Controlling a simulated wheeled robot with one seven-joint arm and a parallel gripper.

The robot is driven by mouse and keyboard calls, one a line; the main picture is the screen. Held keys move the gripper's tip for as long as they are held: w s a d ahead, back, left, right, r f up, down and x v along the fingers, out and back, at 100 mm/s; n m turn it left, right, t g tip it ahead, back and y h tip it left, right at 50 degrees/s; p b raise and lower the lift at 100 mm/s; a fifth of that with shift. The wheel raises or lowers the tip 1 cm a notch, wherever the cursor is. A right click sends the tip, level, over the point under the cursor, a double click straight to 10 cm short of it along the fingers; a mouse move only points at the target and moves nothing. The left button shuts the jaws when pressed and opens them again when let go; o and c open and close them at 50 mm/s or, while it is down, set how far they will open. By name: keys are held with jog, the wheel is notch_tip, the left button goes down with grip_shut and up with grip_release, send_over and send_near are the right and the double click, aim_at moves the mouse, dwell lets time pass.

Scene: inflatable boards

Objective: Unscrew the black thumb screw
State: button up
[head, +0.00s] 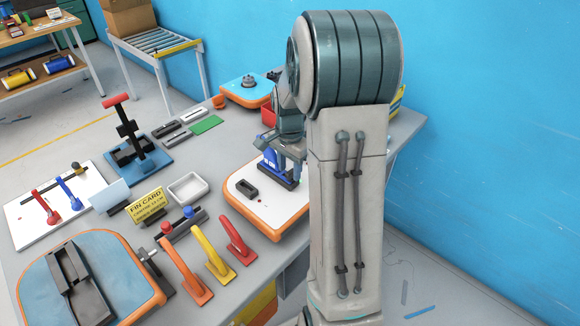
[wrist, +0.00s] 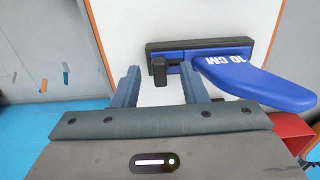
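The black thumb screw (wrist: 160,71) shows in the wrist view as a small dark block at the left part of a black fin box (wrist: 200,46). A blue fin (wrist: 250,82) marked "10 CM" sits in this box and points to the right. The box is on a white board with an orange edge (head: 262,224); the blue fin (head: 269,160) also shows in the head view, partly hidden by my arm. My gripper (wrist: 160,76) is open, with its two blue-grey fingers apart on either side of the screw. I see a gap on both sides; contact is not visible.
A second, empty black box (head: 247,189) lies on the same board. Orange, yellow and red fins (head: 213,252) stand to the front left. A red container (wrist: 290,132) is close to my gripper's right.

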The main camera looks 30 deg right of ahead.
jog(key=shift+f, duration=0.25)
grip_shut()
jog(key=shift+s+n, duration=0.1)
jog(key=shift+n, duration=1.6)
jog(key=shift+n, duration=1.8)
